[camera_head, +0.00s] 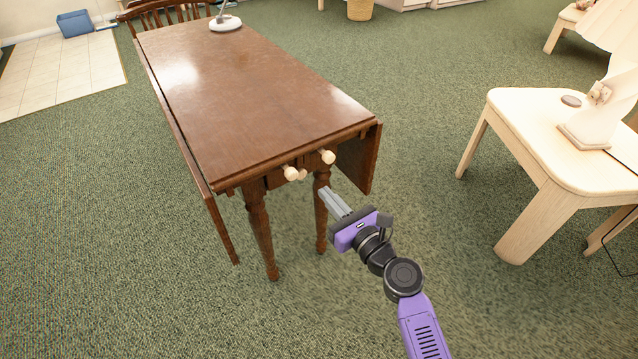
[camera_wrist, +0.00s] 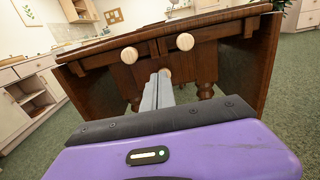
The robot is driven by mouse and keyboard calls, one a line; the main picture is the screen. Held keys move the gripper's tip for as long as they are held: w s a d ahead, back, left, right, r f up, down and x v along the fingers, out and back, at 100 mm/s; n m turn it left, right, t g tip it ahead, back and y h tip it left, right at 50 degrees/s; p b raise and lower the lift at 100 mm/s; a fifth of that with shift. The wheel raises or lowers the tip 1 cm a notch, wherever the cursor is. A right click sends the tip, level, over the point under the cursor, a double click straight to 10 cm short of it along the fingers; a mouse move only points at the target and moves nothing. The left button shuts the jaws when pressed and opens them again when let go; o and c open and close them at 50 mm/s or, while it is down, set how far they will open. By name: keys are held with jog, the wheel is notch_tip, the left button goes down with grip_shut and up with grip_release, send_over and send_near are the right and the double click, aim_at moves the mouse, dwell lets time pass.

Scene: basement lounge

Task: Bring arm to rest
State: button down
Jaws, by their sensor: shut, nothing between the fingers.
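My gripper (camera_head: 333,199) is purple with grey fingers, and the arm reaches out from the lower right in the head view. The fingers are together and hold nothing. They point at the near end of a brown drop-leaf table (camera_head: 240,85), just below its round pale knobs (camera_head: 327,157).
A pale wooden side table (camera_head: 525,115) with a lamp (camera_head: 600,115) stands at the right. A wooden chair (camera_head: 165,12) and a white-based object (camera_head: 225,23) are at the brown table's far end. Green carpet (camera_head: 420,130) is clear between the tables.

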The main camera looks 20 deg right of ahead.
jog(key=shift+s+d, duration=0.15)
jog(key=shift+s, duration=0.3)
jog(key=s+d+r+n+h, duration=0.1)
jog(key=s+d+n+h, duration=0.2)
jog(key=s+n, duration=0.55)
jog(key=s+d+n+h, duration=0.3)
jog(key=s+n, duration=0.4)
jog(key=n, duration=0.2)
jog(key=s+a+r+n+g, duration=0.15)
jog(key=s+n, duration=0.55)
jog(key=s, duration=0.8)
jog(key=s+r+n+g, duration=0.1)
jog(key=s+r+n, duration=0.2)
jog(key=s+n, duration=0.8)
notch_tip(320, 180, up, 18)
jog(key=s+m+p, duration=0.2)
jog(key=m+p, duration=0.1)
jog(key=p, duration=1.5)
jog(key=shift+s+a, duration=0.2)
jog(key=shift+s, duration=0.05)
